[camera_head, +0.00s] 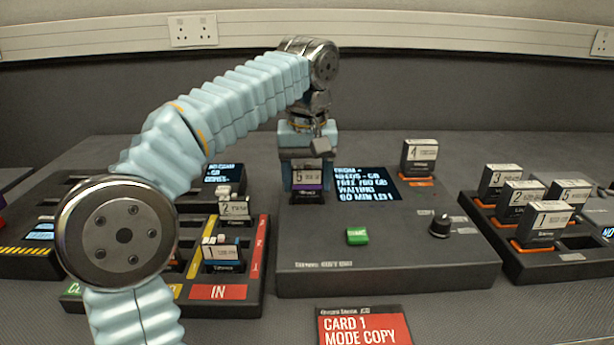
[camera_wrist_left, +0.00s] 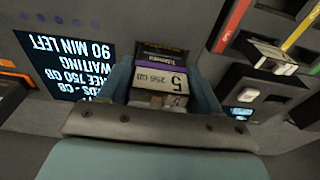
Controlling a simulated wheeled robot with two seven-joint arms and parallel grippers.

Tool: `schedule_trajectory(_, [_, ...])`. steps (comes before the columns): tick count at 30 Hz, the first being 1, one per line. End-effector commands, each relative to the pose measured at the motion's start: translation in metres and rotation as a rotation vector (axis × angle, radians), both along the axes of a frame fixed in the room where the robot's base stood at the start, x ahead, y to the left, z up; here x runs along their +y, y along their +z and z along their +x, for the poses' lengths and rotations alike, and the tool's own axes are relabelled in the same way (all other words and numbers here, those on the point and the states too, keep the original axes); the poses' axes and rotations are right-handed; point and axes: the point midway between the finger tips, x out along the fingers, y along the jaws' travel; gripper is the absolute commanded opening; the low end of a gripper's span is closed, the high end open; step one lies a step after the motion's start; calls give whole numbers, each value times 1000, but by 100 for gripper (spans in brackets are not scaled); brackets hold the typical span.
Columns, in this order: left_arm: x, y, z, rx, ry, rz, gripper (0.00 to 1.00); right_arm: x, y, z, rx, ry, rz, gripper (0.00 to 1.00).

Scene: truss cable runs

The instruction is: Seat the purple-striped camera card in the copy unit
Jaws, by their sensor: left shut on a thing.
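The purple-striped camera card (camera_head: 307,175) is a pale-topped card marked 5, upright at the back left of the copy unit (camera_head: 410,251). My left gripper (camera_head: 308,163) is shut on it from above. In the left wrist view the card (camera_wrist_left: 160,84) shows its number, 256 GB label and purple band between the fingers (camera_wrist_left: 163,92). Its lower end is at the unit's top face, beside the lit screen (camera_head: 366,183); I cannot tell how deep it sits in a slot. My right gripper is not in view.
Another card (camera_head: 421,157), marked 4, stands at the unit's back right. A green button (camera_head: 357,236) and black knob (camera_head: 440,224) are on its top.

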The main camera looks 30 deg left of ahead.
Motion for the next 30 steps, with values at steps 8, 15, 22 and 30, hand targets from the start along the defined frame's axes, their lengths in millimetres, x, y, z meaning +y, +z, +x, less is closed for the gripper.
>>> schedule_trajectory(8, [0, -1, 0, 0, 0, 0, 32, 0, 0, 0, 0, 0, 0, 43])
schedule_trajectory(15, [0, -6, 0, -1, 0, 0, 32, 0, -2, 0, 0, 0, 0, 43])
schedule_trajectory(22, [0, -7, 0, -1, 0, 0, 32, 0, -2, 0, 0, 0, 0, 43])
schedule_trajectory(30, [0, -7, 0, -1, 0, 1, 32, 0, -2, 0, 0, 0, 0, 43])
